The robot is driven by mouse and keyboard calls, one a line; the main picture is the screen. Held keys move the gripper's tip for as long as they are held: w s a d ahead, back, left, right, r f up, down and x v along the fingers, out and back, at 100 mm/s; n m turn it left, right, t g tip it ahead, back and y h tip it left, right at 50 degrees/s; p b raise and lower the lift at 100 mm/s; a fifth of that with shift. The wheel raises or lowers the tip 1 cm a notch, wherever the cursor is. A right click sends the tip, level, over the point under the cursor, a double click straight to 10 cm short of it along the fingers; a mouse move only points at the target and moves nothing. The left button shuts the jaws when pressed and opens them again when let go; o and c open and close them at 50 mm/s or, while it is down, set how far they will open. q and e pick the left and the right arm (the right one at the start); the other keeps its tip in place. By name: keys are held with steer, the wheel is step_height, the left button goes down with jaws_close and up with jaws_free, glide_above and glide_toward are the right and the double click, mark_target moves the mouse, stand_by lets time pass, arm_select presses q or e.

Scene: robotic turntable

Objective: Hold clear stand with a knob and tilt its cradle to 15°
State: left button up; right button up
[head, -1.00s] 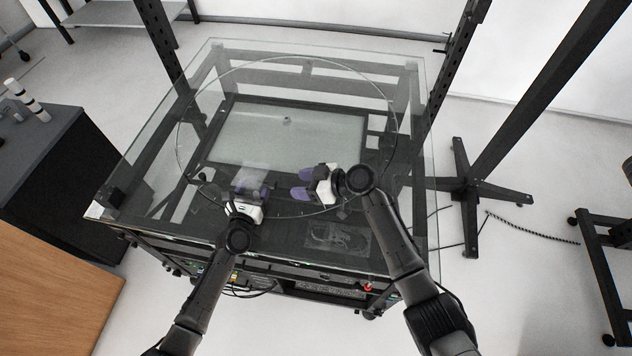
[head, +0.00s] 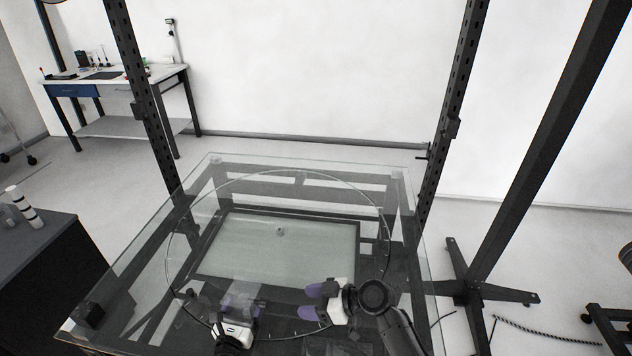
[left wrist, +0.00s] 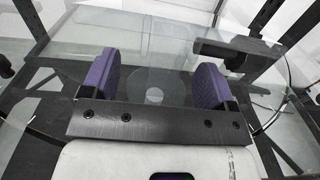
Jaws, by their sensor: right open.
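My left gripper (head: 240,304) is low at the front of the glass tabletop in the head view, with its purple fingers pointing away. In the left wrist view its two fingers (left wrist: 154,85) stand wide apart. A see-through piece, which looks like the clear stand (head: 243,290), lies at those fingers. In the left wrist view a faint clear panel and a pale round disc show between the fingers. I cannot make out the knob, the cradle or its angle. My right gripper (head: 312,302) is to the right, open, with its purple fingers pointing left, apart from the left gripper.
The glass-topped frame table (head: 185,210) bears a large round outline. Dark uprights (head: 140,95) stand at its back left and right. A dark cabinet (head: 50,265) is at the left. A workbench (head: 110,75) stands by the far wall. The glass behind my grippers looks clear.

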arm_select(q)
steer(key=shift+o, duration=1.2)
steer(key=shift+s, duration=0.1)
